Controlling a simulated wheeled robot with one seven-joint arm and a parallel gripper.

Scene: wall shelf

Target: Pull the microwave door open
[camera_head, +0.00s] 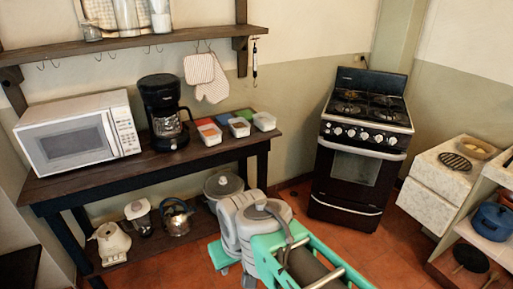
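The microwave (78,134) is white with a dark window in its door. It stands on the left end of a dark wooden table. Its door looks shut, with a light vertical handle (111,134) at the door's right edge. The control panel (125,130) is to the right of the handle. My grey and teal arm parts show at the bottom centre, in front of the table and well apart from the microwave. I cannot make out gripper fingers in this view.
A black coffee maker (162,112) stands close to the microwave's right. Small containers (239,127) stand farther right on the table (150,168). Pots and appliances sit on its lower shelf. A stove (362,148) stands at the back right. Some red floor (345,240) is clear.

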